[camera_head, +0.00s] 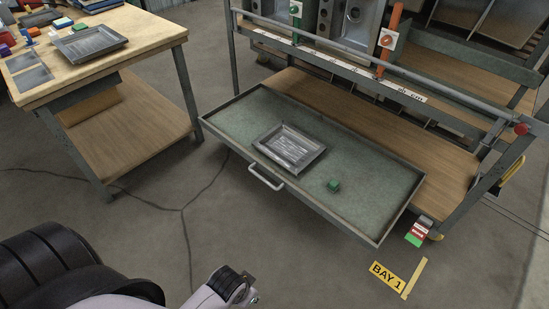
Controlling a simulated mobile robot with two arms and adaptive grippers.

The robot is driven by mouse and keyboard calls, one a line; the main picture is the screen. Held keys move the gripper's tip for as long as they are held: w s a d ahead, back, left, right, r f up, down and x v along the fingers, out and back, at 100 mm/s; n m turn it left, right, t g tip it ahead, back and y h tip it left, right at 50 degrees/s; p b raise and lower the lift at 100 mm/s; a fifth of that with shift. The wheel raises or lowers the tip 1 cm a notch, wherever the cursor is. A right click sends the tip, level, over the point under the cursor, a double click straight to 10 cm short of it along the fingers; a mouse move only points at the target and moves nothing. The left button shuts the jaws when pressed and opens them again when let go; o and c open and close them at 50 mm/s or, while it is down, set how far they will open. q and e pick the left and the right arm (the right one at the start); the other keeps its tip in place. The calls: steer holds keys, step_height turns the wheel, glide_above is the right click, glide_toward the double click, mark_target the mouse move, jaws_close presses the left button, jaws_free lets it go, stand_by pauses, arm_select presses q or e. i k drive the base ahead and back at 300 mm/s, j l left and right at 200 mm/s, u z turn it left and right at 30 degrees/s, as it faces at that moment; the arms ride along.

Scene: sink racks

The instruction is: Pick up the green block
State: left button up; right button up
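A small green block (333,185) sits on the green-grey surface of a pulled-out drawer (232,117), to the right of a grey metal tray (318,157). It stands apart from the tray, with bare drawer around it. Neither of my grippers can be made out. Only parts of my own body show at the lower left, well short of the drawer.
The open drawer juts from a metal rack, with its handle (266,177) at the front. The workbench (150,28) at the left holds a second tray (89,42) and several small coloured items. Concrete floor is clear between bench and drawer. A yellow BAY 1 sign (386,274) is on the floor.

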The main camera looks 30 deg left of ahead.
mark_target(334, 184)
steer(key=i+j+z, duration=0.4)
steer(key=j, duration=0.15)
steer(key=i+j+z, duration=0.15)
steer(key=j, duration=0.15)
steer(key=i+j+z, duration=0.2)
steer(key=j, duration=0.15)
steer(key=k, duration=0.1)
